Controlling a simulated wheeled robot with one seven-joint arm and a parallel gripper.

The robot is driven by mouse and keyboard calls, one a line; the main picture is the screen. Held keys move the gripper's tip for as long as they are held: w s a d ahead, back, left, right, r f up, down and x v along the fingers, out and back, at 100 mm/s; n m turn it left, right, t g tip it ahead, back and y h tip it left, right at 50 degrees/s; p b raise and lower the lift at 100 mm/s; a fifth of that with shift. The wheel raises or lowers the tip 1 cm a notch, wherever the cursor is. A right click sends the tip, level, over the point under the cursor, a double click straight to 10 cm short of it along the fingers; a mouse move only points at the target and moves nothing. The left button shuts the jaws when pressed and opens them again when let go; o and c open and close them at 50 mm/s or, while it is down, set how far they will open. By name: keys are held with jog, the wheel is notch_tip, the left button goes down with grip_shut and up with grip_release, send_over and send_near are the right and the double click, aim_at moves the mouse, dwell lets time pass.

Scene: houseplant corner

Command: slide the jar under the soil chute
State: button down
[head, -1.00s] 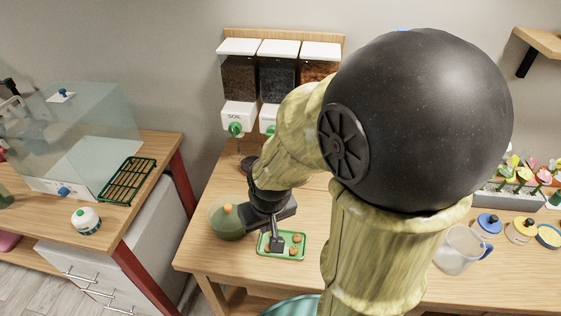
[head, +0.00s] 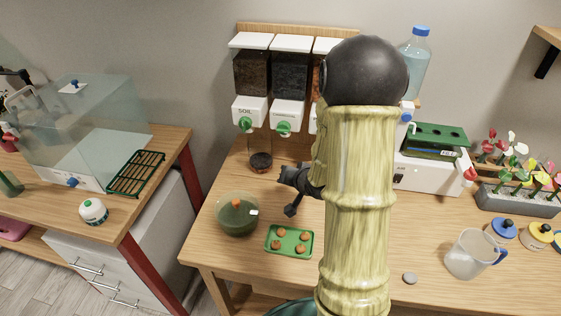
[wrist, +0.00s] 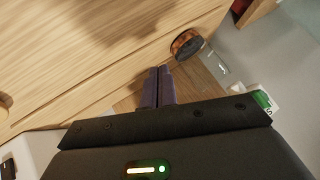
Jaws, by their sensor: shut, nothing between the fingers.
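A clear glass jar (head: 261,162) with dark contents at its bottom stands upright on the table below the dispensers. It is slightly right of the green knob of the soil chute (head: 246,112); exact alignment under the outlet is unclear. A round, dark-centred thing in the wrist view, likely the jar (wrist: 186,44), is beyond the fingertips. My gripper (head: 291,210) is to the right of and nearer than the jar, apart from it. Its two dark fingers lie together in the wrist view (wrist: 158,80), with nothing between them.
A green glass bowl (head: 238,222) and a green tray (head: 289,252) with several small brown pieces sit in front. Two more dispensers (head: 289,113) adjoin the soil one. A clear pitcher (head: 470,254) stands at right. My arm hides some of the table's middle.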

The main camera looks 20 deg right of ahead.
aim_at(261, 153)
jog(key=d+f+m+t, duration=0.1)
jog(key=w+d+f+m+t+y, duration=0.1)
jog(key=w+d+f+m+t+b, duration=0.1)
jog(key=shift+d+m+y, duration=0.4)
jog(key=d+m+t, duration=0.1)
jog(key=s+m+t+y, duration=0.1)
jog(key=d+m+t, duration=0.1)
jog(key=shift+s+d+f+m+t, duration=0.1)
jog(key=shift+s+d+m+t, duration=0.2)
jog(key=shift+m+t, duration=0.1)
jog(key=shift+s+d+r+m+t+y+b, duration=0.25)
jog(key=shift+s+d+m+t+y+b, duration=0.1)
jog(key=shift+s+m+t+y, duration=0.25)
jog(key=shift+w, duration=0.15)
jog(key=shift+w, duration=0.15)
jog(key=p+x, duration=0.2)
jog(key=x, duration=0.8)
jog(key=w+a, duration=0.1)
jog(key=a, duration=0.2)
jog(key=shift+w+p, duration=0.35)
jog(key=shift+w, duration=0.05)
jog(key=shift+w+a, duration=0.1)
jog(key=shift+a, duration=0.05)
